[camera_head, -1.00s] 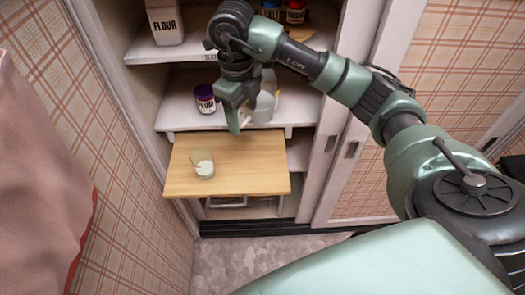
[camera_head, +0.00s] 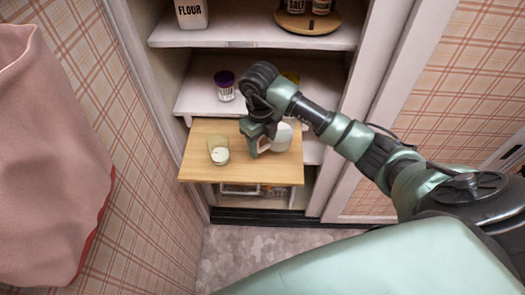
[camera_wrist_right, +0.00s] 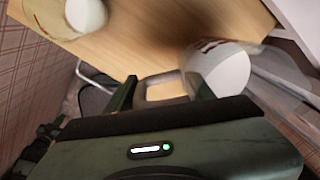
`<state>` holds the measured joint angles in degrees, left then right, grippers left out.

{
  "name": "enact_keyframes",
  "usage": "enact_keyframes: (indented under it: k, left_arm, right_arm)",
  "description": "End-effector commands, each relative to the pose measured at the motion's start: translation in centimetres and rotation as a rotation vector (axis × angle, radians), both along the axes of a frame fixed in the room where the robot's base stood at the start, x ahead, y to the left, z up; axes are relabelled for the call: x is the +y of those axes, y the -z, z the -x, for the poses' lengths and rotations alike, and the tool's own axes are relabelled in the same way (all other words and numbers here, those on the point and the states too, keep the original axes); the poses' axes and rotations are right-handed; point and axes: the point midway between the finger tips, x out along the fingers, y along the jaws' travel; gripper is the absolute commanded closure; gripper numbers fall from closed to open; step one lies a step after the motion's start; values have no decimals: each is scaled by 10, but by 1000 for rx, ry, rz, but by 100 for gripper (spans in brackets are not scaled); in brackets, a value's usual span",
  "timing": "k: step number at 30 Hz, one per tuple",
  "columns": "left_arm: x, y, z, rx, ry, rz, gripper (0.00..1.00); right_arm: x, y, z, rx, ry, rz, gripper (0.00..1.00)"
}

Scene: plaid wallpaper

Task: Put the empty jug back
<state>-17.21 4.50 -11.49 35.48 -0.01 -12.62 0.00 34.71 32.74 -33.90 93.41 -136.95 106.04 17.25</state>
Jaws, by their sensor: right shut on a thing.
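The white jug (camera_head: 283,136) is held by my right gripper (camera_head: 257,143) over the right part of the wooden pull-out board (camera_head: 205,180). In the right wrist view, the gripper (camera_wrist_right: 163,92) is shut on the handle and the round white jug body (camera_wrist_right: 222,70) lies just beyond the fingers. I cannot tell whether the jug's base touches the board. A glass (camera_head: 219,152) with milky white contents stands on the board to the left of the jug; it also shows in the right wrist view (camera_wrist_right: 86,14). My left gripper is not in view.
A dark-lidded jar (camera_head: 225,88) stands on the shelf (camera_head: 200,103) above the board. Something yellow (camera_head: 291,77) is mostly hidden behind my right arm. Higher up are a flour container (camera_head: 191,14) and a round wooden tray (camera_head: 307,27) with jars. A plaid wall closes off the left.

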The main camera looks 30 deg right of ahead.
Motion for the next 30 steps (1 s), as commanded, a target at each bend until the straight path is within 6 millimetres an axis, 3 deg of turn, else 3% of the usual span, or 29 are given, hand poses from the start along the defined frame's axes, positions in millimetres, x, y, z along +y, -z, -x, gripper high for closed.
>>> enact_keyframes:
  k: [9,22,23,24,25,30]
  left_arm:
    - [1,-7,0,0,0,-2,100]
    - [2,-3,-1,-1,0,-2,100]
    - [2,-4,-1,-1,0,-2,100]
    - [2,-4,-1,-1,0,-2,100]
    - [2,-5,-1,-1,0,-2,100]
    - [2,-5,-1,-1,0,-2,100]
  right_arm:
    - [0,39,0,0,1,-1,100]
    - [0,47,0,-1,0,1,100]
    - [0,46,0,0,0,0,42]
    - [0,46,0,0,0,0,31]
    - [0,46,0,0,0,0,25]
    - [0,46,0,0,-1,0,25]
